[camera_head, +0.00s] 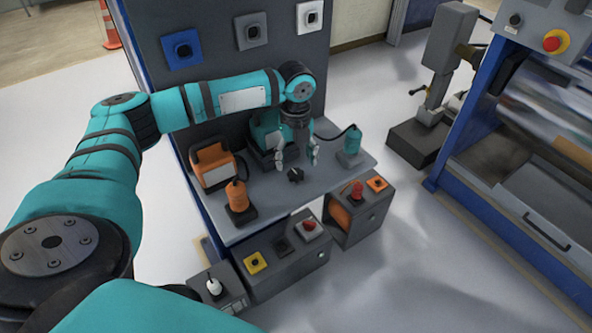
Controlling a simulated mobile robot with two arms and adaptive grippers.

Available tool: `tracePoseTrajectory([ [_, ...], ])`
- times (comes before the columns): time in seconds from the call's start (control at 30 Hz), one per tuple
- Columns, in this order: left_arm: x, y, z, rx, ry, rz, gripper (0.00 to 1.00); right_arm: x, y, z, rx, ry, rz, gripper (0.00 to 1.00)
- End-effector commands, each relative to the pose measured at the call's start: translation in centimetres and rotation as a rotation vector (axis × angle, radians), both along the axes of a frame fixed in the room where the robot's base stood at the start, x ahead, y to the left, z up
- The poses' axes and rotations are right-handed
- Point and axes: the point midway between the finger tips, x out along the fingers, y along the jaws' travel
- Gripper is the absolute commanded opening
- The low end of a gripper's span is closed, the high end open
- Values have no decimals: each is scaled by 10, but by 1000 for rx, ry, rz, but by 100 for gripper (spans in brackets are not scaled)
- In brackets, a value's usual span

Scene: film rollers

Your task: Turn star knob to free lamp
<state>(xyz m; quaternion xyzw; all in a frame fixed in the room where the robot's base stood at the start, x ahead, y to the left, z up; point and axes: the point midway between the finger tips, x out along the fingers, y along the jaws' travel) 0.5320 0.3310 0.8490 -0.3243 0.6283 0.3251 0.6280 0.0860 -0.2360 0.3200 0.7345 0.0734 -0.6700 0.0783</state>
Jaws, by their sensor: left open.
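A small black star knob (296,175) sits on the grey shelf (325,184) near its front middle. My left gripper (298,163) points down just behind and above the knob, its two fingers spread apart with nothing seen between them. I cannot tell whether a finger touches the knob. Behind the gripper stands a teal, lamp-like unit (262,133), partly hidden by my gripper and arm. An orange, lamp-like box with a pale face (213,167) stands at the shelf's left end. Which of these the knob holds I cannot tell. My right gripper is not in view.
An orange cylinder (237,196) and a teal cylinder (352,140), both with cables, stand on the shelf. The dark back panel (215,62) bears square fittings. Control boxes (283,260) sit below the shelf front. A large machine (540,170) stands right, across open floor.

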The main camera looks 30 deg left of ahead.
Motion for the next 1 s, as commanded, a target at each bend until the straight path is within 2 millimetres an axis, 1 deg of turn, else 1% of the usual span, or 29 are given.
tracePoseTrajectory([
  [0.03,-1,0,-11,1,3,0,66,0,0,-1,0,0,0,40],
  [0.1,-1,0,-22,0,2,1,66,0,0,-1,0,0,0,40],
  [0.2,0,-1,-35,0,1,0,66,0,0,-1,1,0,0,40],
  [0.3,0,0,-43,-1,-1,0,66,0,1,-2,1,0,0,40],
  [0.43,0,0,-47,0,0,0,66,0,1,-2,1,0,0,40],
  [0.67,0,0,-48,-1,-1,-1,66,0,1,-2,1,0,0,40],
  [1.0,0,0,-47,-1,-1,0,22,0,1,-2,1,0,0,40],
])
